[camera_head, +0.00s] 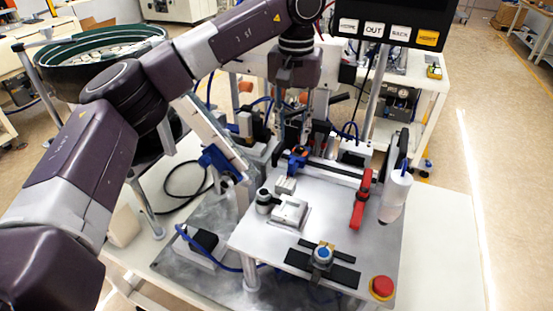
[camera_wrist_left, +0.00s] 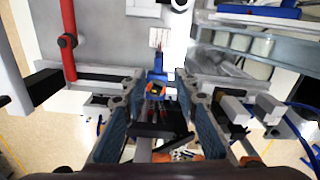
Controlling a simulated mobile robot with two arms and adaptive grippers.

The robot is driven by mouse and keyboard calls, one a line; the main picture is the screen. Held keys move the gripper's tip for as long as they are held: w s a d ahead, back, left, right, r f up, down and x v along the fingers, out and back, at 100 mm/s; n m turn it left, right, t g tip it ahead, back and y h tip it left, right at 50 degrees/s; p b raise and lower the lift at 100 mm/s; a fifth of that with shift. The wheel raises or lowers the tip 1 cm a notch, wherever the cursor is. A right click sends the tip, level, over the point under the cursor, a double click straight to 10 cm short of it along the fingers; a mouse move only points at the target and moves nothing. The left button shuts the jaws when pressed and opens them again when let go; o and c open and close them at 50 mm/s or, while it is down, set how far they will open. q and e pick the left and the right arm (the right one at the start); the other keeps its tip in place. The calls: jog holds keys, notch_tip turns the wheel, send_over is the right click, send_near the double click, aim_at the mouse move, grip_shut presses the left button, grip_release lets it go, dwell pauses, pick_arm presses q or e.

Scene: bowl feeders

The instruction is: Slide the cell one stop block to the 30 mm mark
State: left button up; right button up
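A blue block with an orange knob (camera_head: 297,156), which looks like the stop block, sits at the left end of a black rail (camera_head: 337,171) at the back of the light plate. In the left wrist view the blue block (camera_wrist_left: 158,76) shows in the middle, with its orange knob facing me. A pale strip with small red marks (camera_wrist_left: 158,38) lies beyond it; its numbers are too small to read. My left gripper (camera_head: 299,125) points down just above and behind the block. In the wrist view its fingers (camera_wrist_left: 160,115) are apart, one on either side of the knob's line, with no grip visible.
A screen (camera_head: 388,29) hangs above.

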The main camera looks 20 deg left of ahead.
aim_at(292, 161)
pick_arm(q)
jog(key=shift+f+m, duration=0.25)
jog(key=shift+m, duration=0.65)
jog(key=shift+f, duration=0.25)
notch_tip(292, 161, down, 7)
jog(key=shift+d+f+p, duration=0.1)
jog(key=shift+f+p, duration=0.05)
jog(key=shift+p, duration=0.95)
grip_shut()
